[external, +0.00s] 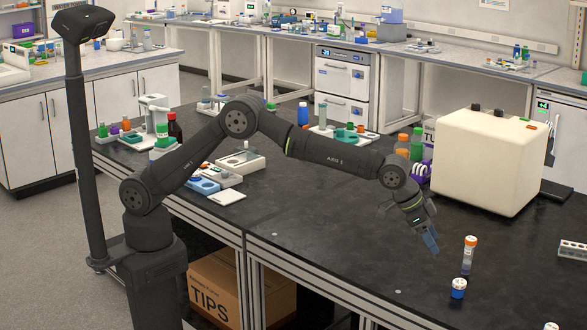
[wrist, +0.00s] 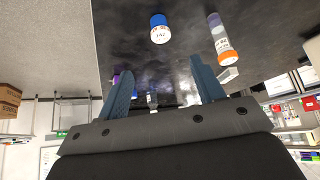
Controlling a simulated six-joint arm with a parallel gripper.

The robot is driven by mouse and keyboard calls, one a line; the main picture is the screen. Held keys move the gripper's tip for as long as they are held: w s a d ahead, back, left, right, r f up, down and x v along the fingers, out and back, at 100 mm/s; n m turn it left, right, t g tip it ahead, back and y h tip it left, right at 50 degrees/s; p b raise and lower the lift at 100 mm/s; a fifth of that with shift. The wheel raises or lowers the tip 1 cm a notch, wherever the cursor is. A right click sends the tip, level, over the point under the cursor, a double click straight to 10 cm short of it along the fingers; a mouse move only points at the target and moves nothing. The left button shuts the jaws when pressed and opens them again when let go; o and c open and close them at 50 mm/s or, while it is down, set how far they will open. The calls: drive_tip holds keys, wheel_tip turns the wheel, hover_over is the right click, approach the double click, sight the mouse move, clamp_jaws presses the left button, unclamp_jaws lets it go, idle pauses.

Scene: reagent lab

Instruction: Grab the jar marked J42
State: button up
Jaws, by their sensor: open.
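A small blue jar (external: 458,290) with a pale top stands on the black bench at the lower right in the external view. In the wrist view the jar (wrist: 160,22) is at the top centre, and its white label appears to read J42, though the print is tiny. My gripper (external: 431,242) is open and empty above the bench, pointing down, to the upper left of the jar and apart from it. In the wrist view the two blue fingers (wrist: 162,66) are spread, with the jar beyond their tips.
An orange-capped tube (external: 469,254) stands close beside the jar; it also shows in the wrist view (wrist: 222,38). A cream boxy instrument (external: 490,160) is behind. A white rack (external: 573,249) sits at the right edge. The bench left of the jar is clear.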

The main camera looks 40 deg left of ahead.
approach(456, 282)
drive_tip(key=x, duration=0.5)
drive_tip(key=shift+w+a+f, duration=0.1)
drive_tip(key=shift+w+f, duration=0.05)
drive_tip(key=shift+w, duration=0.05)
drive_tip(key=shift+x, duration=2.6)
drive_tip(key=shift+s, duration=0.15)
drive_tip(key=c, duration=1.1)
